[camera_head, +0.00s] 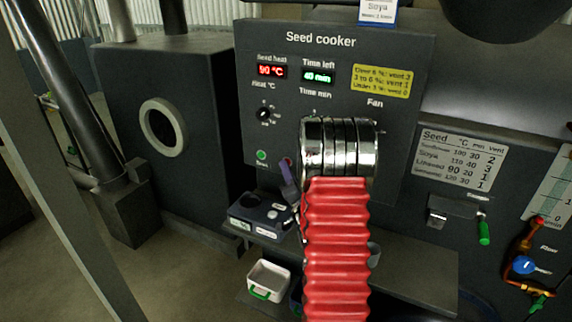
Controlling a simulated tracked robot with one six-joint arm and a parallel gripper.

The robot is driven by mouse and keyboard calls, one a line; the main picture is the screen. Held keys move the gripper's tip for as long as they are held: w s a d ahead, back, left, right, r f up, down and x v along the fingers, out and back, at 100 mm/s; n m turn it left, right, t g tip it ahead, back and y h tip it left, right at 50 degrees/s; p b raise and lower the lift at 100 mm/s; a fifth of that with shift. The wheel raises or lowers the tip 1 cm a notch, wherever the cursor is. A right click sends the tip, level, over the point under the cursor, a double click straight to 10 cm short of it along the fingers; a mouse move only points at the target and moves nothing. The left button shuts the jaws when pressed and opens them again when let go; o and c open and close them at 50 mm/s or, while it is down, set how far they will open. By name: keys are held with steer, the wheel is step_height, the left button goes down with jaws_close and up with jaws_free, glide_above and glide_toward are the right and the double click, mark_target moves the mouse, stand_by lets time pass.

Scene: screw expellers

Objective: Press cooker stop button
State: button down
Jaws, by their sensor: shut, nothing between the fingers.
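The Seed cooker panel (335,65) stands upright in front of me. Its seed heat display (272,71) reads 90 °C and its time left display (318,76) reads 40 min. A small green button (262,155) is at the panel's lower left. A small reddish button (289,161), likely the stop button, shows just right of it, partly covered. My gripper (285,172) is shut and empty, its purplish tip overlapping the reddish button's lower edge. I cannot tell whether it touches. My arm's red bellows and chrome collar hide the panel's lower middle.
A white tray with a green handle (268,280) is lower down. A seed table sign (460,158), a green-handled lever (484,232) and copper piping with a blue valve (524,265) are right.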

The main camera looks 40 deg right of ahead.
steer(key=shift+a, duration=0.1)
stand_by(0.3)
steer(key=shift+s+a, duration=0.3)
steer(key=shift+a, duration=0.4)
steer(key=shift+a, duration=0.1)
steer(key=a, duration=0.1)
steer(key=s+a, duration=0.1)
steer(key=a, duration=0.2)
steer(key=shift+s+a, duration=0.25)
steer(key=shift+s, duration=0.1)
steer(key=shift+w, duration=0.1)
stand_by(0.8)
